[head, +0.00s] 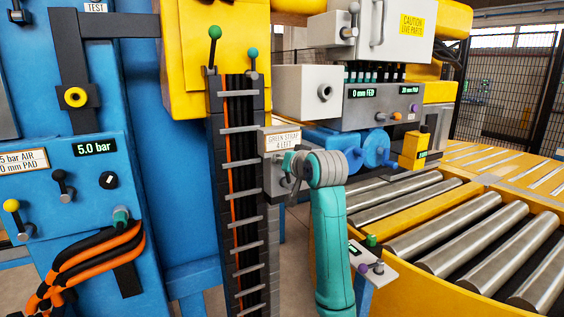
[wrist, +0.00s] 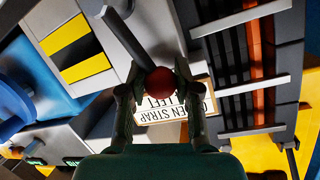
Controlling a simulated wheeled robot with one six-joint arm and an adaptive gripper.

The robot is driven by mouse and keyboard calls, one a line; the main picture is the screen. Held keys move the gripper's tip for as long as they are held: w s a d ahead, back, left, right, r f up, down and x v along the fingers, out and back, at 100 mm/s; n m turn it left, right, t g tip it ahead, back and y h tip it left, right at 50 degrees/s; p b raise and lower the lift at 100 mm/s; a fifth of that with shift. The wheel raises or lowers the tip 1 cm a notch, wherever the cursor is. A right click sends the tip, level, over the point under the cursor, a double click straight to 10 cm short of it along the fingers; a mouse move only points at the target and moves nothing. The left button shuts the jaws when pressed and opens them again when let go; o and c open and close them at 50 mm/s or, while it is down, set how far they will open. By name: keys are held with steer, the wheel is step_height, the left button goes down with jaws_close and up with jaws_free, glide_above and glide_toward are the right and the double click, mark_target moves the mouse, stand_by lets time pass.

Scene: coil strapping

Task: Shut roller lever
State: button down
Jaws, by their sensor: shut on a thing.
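A lever with a red ball knob (wrist: 162,80) and a dark rod (wrist: 127,38) shows in the wrist view, its rod running up and left from the knob. My gripper (wrist: 158,88) is shut on the red knob, with one finger at each side of it. In the head view my gripper (head: 288,163) is at the grey box beside the cable ladder, just under the sign reading GREEN STRAP 4 LEFT (head: 282,139). My wrist and gripper hide the knob there. The sign also shows, upside down, behind the knob in the wrist view (wrist: 172,110).
The cable ladder (head: 241,170) stands close left of my gripper. The roller conveyor (head: 440,235) lies to the right, with a small pedestal panel (head: 372,264) close to my arm. A blue panel (head: 75,165) with orange hoses is at left.

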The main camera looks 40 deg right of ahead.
steer(key=shift+f, duration=0.25)
steer(key=c, duration=0.8)
jaws_free()
steer(key=shift+r, duration=0.1)
steer(key=shift+s, duration=0.1)
steer(key=shift+s+a+r, duration=0.15)
steer(key=shift+s, duration=0.1)
steer(key=v, duration=1.1)
steer(key=shift+a, duration=0.1)
